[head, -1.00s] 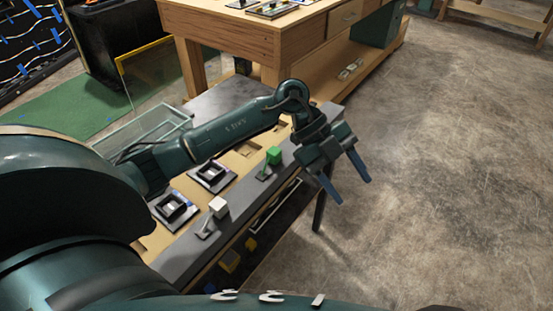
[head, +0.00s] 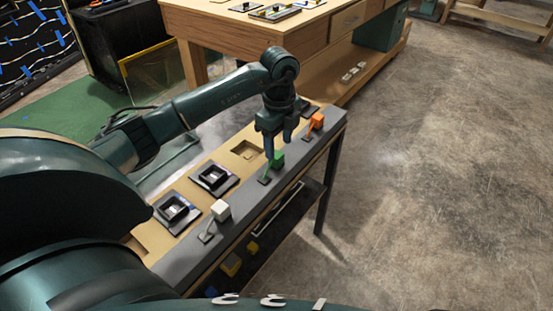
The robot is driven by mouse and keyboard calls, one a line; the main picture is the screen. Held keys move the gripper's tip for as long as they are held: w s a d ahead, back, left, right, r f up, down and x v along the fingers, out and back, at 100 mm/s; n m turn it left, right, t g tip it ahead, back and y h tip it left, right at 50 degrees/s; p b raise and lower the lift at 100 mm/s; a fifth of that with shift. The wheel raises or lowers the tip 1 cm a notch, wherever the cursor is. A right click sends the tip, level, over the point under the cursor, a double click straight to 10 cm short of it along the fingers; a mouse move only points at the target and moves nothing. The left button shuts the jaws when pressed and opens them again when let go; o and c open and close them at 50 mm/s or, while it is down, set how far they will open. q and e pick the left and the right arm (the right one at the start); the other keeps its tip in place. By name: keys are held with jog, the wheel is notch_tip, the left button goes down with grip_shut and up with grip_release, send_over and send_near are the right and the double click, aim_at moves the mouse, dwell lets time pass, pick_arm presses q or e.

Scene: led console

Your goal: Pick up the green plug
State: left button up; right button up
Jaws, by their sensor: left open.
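The green plug (head: 278,161) is a small block on a thin stem, standing on the grey front strip (head: 237,224) of the console in the head view. My right gripper is not in view.
A white plug (head: 220,210) stands nearer on the same strip, and an orange plug (head: 317,121) stands farther along it. Black square sockets (head: 214,178) sit behind the strip. A wooden workbench (head: 240,25) is behind. The floor on the right is clear.

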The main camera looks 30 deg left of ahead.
aim_at(276, 154)
pick_arm(q)
jog(key=f, duration=0.5)
jog(key=shift+s+a+p, duration=0.1)
jog(key=shift+a+p, duration=0.15)
jog(key=shift+p, duration=0.15)
jog(key=shift+c, duration=0.4)
jog(key=c, duration=1)
